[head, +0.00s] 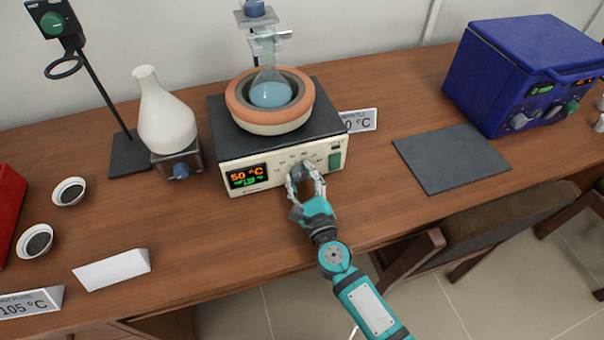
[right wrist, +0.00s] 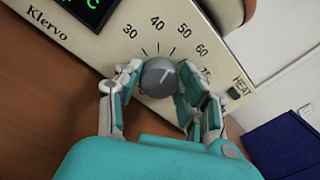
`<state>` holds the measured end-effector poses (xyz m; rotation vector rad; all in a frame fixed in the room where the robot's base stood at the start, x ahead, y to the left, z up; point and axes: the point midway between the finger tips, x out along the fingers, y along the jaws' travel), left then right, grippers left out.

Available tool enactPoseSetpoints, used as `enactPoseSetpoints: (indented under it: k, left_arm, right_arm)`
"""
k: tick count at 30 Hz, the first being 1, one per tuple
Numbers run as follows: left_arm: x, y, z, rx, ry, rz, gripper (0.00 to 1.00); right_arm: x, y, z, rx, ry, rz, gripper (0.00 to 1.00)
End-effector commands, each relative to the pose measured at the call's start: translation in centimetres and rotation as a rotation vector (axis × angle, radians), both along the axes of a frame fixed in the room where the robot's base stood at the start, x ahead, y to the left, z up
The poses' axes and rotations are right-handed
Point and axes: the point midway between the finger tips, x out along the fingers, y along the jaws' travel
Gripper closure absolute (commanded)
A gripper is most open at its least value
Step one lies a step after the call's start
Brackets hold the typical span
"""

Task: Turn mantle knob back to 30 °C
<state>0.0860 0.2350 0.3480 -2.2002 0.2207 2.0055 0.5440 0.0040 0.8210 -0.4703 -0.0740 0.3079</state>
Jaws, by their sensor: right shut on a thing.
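The heating mantle (head: 268,122) has an orange-brown ring on a cream control box. Its display (head: 247,176) reads 50 °C in orange, with smaller green digits below. A flask of blue liquid (head: 270,94) sits in the mantle. My right gripper (head: 306,181) is at the box's front, shut on the grey knob (right wrist: 159,78). In the right wrist view, its two fingers (right wrist: 161,76) grip the knob from either side. The knob's pale mark points up and right, about toward the 50 on the printed scale. My left gripper is not in view.
A white flask (head: 165,118) stands on a small heater to the left, beside a black stand. A dark mat (head: 452,158) and a blue furnace (head: 525,75) are on the right. Small dishes and white signs lie at the left. A chair (head: 470,215) stands at the front edge.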

Motion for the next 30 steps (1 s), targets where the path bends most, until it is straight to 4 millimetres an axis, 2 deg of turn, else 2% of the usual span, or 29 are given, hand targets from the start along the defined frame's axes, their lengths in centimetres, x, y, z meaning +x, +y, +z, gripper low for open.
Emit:
enactPoseSetpoints:
  k: [21, 30]
  left_arm:
    - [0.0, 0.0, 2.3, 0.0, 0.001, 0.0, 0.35]
    - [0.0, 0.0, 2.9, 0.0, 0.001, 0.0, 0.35]
  right_arm:
    - [-0.1, 0.2, -0.1, -0.644, -0.208, 0.001, 0.93]
    - [-0.1, 0.2, -0.2, -0.856, -0.277, 0.001, 0.93]
